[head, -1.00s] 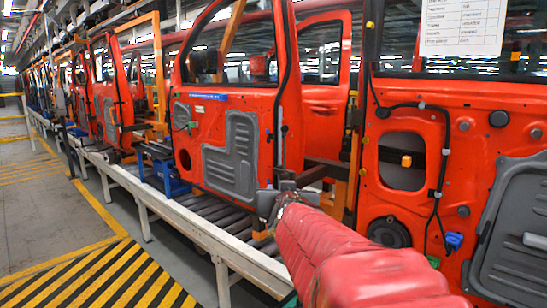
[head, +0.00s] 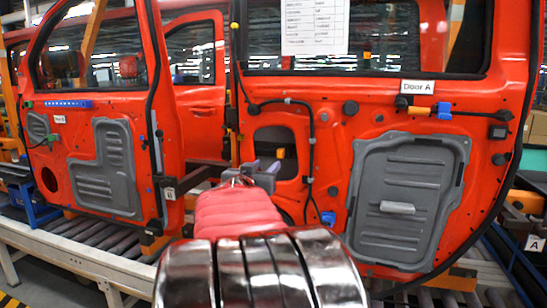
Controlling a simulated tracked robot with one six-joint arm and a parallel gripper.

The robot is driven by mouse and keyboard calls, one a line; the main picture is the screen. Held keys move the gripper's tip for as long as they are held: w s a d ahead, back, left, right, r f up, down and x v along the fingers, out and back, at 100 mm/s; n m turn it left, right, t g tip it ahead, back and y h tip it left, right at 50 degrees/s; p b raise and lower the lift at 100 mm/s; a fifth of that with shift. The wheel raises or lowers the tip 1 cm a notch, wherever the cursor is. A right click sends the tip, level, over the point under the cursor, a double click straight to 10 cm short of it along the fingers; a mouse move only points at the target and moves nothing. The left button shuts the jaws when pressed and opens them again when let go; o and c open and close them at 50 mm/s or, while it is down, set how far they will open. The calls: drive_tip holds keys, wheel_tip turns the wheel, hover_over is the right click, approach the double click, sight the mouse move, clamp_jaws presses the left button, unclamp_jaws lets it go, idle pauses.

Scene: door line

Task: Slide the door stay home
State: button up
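The red door labelled Door A (head: 352,112) fills the right half of the head view. Near its upper right edge is a dark bar with an orange sleeve and a blue end (head: 428,111); it looks like the door stay, just below the label. My gripper (head: 262,170) is grey, seen from behind at the end of my red-sleeved arm. It appears in front of the left part of Door A, well left of and lower than the bar. The fingertips are too small and partly hidden to tell their opening. I see nothing held.
Another red door (head: 100,130) with a small label stands to the left. A grey panel with a handle (head: 405,200) covers much of Door A. A roller conveyor (head: 75,262) with a pale rail runs below the doors. Cardboard boxes (head: 538,128) stand at the far right.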

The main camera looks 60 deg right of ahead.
sight(279, 154)
drive_tip(key=d, duration=0.4)
drive_tip(key=w+d, duration=0.1)
drive_tip(key=d, duration=0.4)
drive_tip(key=w+d, duration=0.1)
drive_tip(key=d, duration=0.3)
drive_tip(key=shift+d, duration=0.2)
drive_tip(key=shift+c, duration=0.7)
clamp_jaws()
